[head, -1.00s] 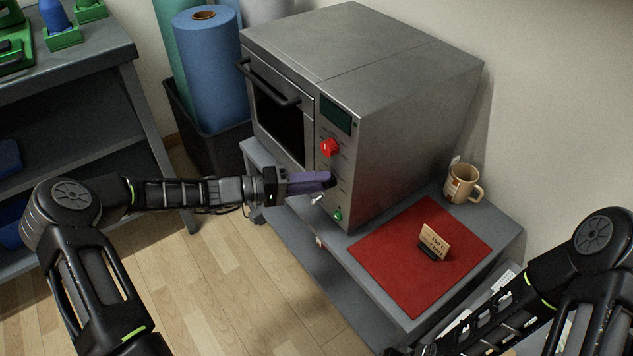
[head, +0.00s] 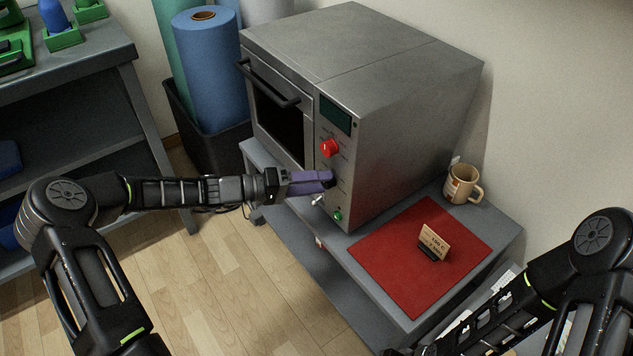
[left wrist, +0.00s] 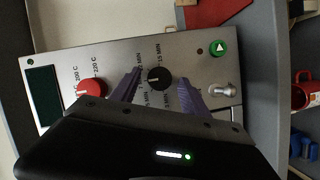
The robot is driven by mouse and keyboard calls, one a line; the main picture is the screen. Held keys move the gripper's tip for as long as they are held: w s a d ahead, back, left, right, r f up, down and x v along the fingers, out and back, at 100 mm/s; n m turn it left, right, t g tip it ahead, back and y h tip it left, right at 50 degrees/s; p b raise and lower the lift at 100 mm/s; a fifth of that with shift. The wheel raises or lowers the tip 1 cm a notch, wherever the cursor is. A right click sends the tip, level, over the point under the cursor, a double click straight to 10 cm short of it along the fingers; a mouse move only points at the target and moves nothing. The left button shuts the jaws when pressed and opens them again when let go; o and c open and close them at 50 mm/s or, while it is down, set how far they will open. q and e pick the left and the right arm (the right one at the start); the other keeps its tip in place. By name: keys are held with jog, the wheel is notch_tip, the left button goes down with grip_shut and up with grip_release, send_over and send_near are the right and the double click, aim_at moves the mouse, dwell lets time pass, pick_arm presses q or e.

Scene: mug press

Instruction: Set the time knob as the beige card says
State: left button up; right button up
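The black time knob (left wrist: 158,77) is on the steel control panel, ringed by labels in MIN, with a pale pointer mark.
The red temperature knob (head: 329,147) and dark display (head: 335,115) are above the fingers on the press (head: 400,110). A silver lever (left wrist: 222,90) and green button (head: 338,215) are below. A beige mug (head: 462,184) stands at the back right.

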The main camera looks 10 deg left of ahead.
pick_arm(q)
jog(key=p+v, duration=0.1)
jog(key=v, duration=0.6)
jog(key=shift+s+a, duration=0.2)
jog(key=shift+a, duration=0.1)
dwell(0.5)
